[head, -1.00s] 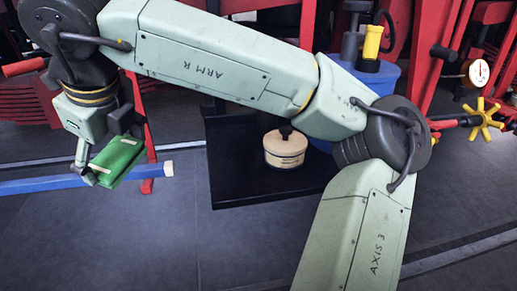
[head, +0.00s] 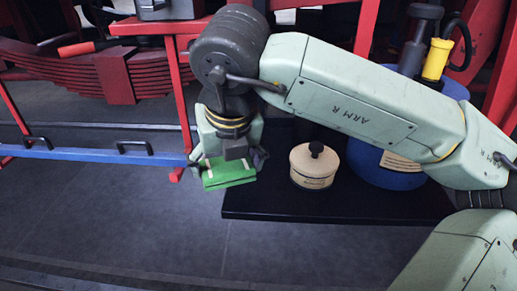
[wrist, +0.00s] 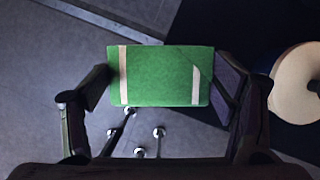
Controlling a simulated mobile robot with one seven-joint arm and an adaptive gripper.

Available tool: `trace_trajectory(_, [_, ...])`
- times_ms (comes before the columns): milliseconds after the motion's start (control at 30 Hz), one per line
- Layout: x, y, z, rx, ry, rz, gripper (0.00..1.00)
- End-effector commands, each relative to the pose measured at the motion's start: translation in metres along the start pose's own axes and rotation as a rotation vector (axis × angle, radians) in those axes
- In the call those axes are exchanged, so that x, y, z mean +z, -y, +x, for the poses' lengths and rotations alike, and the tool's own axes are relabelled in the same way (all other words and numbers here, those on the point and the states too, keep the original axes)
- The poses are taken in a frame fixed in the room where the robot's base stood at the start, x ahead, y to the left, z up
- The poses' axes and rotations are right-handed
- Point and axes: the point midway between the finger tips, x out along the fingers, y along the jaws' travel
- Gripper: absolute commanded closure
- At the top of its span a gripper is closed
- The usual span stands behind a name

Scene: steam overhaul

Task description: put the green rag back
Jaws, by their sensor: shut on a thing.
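The green rag (head: 228,173) is a folded green block with pale stripes. My gripper (head: 228,165) is shut on it and holds it in the air, left of the black platform. In the wrist view the rag (wrist: 160,76) sits between my two fingers (wrist: 162,92), one at each short end. Below and past it are grey floor and, at the right, the dark platform. No empty place for the rag can be made out.
A black platform (head: 335,205) bears a cream round tin (head: 314,168) with a black knob and a blue drum (head: 385,165) with a yellow-handled tool (head: 437,58). A blue bar (head: 90,155) and red frame (head: 184,95) stand at left. The front floor is clear.

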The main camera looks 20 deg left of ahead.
Motion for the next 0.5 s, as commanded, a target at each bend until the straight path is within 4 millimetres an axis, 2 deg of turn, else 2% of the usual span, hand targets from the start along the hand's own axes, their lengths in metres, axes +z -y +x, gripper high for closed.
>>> trace_trajectory(100, [0.02,0.025,0.007,0.005,-0.003,0.006,0.44])
trace_trajectory(300, [0.045,0.06,0.023,0.001,-0.001,0.002,0.44])
trace_trajectory(500, [0.053,0.073,0.032,0.0,-0.001,-0.002,0.44])
